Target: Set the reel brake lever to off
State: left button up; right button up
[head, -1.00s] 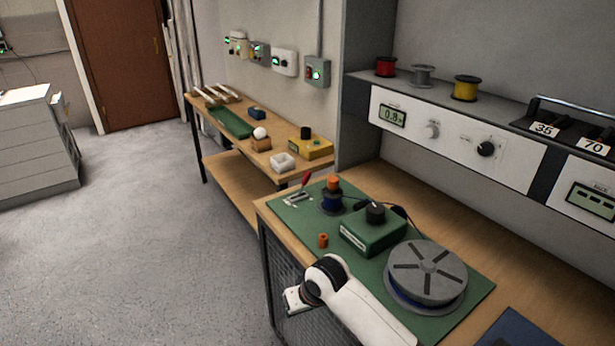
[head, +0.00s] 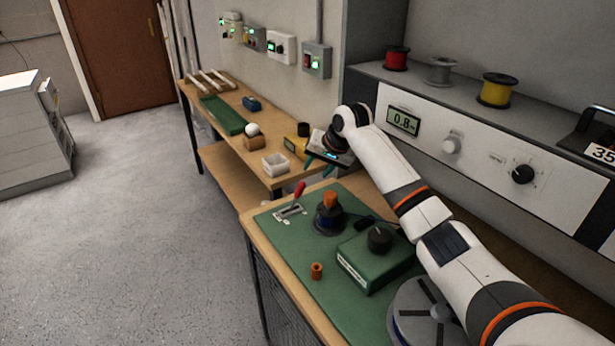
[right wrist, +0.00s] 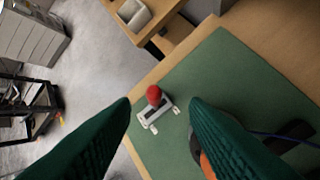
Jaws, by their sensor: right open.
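The reel brake lever (head: 299,189) has a red handle on a small pale slotted plate (head: 290,211), at the far left corner of the green mat. In the right wrist view the red knob (right wrist: 154,95) and its plate (right wrist: 158,114) show between the fingers. I cannot read the plate's markings. My right gripper (head: 319,165) is open and empty, above and beyond the lever, apart from it. Its two green fingers (right wrist: 158,112) stand either side of the lever in the wrist view. My left gripper is not in view.
A side bench (head: 235,160) holds a white tray (head: 276,164).

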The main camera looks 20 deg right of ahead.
aim_at(302, 185)
jog(key=f, duration=0.1)
jog(key=w+a+f, duration=0.1)
jog(key=a+f, duration=0.1)
jog(key=f, duration=0.1)
jog(key=shift+w+a+f, duration=0.1)
jog(key=shift+w+a, duration=0.05)
jog(key=shift+w, duration=0.25)
jog(key=x, duration=0.4)
jog(key=shift+w+f, duration=0.15)
jog(key=shift+w, duration=0.05)
jog(key=shift+w+f, duration=0.15)
jog(key=shift+f, duration=0.1)
jog(key=shift+w+f, duration=0.1)
jog(key=shift+f, duration=0.1)
jog(key=shift+w+f, duration=0.1)
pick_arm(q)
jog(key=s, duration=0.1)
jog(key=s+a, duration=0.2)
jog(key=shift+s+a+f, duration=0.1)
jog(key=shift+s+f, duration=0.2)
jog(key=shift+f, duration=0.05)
pick_arm(e)
grip_shut()
